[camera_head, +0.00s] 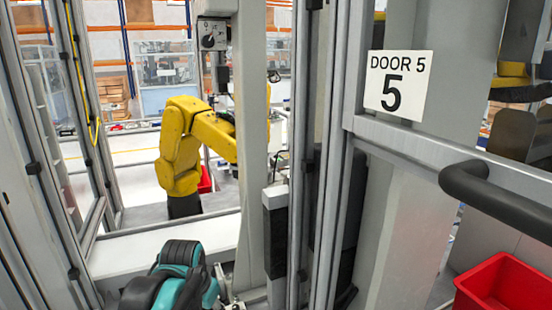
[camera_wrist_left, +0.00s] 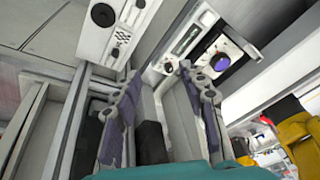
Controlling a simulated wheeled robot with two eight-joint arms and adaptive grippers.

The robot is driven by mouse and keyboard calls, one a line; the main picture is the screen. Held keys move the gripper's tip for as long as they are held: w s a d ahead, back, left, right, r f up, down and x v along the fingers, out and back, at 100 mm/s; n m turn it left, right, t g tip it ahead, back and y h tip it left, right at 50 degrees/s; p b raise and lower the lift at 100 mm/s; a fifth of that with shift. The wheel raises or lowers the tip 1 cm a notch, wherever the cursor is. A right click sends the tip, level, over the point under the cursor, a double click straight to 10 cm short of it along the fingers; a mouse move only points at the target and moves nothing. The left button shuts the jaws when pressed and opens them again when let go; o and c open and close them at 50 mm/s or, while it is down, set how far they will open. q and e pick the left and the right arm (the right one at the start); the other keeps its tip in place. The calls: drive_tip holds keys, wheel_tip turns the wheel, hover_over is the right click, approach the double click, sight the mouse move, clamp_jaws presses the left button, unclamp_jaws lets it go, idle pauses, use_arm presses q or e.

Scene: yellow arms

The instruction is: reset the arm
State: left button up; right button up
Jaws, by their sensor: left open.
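My left arm shows in teal and black at the bottom of the head view. In the left wrist view my left gripper (camera_wrist_left: 160,78) has its two grey-and-purple fingers spread apart, with nothing between them. Its fingers point toward a panel with a round knob (camera_wrist_left: 220,61); whether they touch anything is unclear. My right arm and gripper are in neither view. A yellow robot arm (camera_head: 183,150) stands behind the frame in the head view, and yellow parts (camera_wrist_left: 301,140) show at the right of the wrist view.
Metal frame posts (camera_head: 310,150) stand close ahead. A panel marked "DOOR 5" (camera_head: 398,84) and a black handle (camera_head: 500,203) are at the right. A red bin (camera_head: 505,285) is at the lower right. Another knobbed panel (camera_wrist_left: 112,22) is at the top of the wrist view.

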use_arm(q)
drive_tip(key=s+f+n+t, duration=0.1)
drive_tip(key=s+f+n, duration=0.1)
drive_tip(key=s, duration=0.5)
drive_tip(key=s+a+f+n+t, duration=0.1)
drive_tip(key=s+f+n+t, duration=0.1)
drive_tip(key=s+f, duration=0.2)
drive_tip(key=s, duration=0.3)
drive_tip(key=shift+s+a+f, duration=0.15)
drive_tip(key=shift+a+f, duration=0.1)
drive_tip(key=shift+f, duration=0.15)
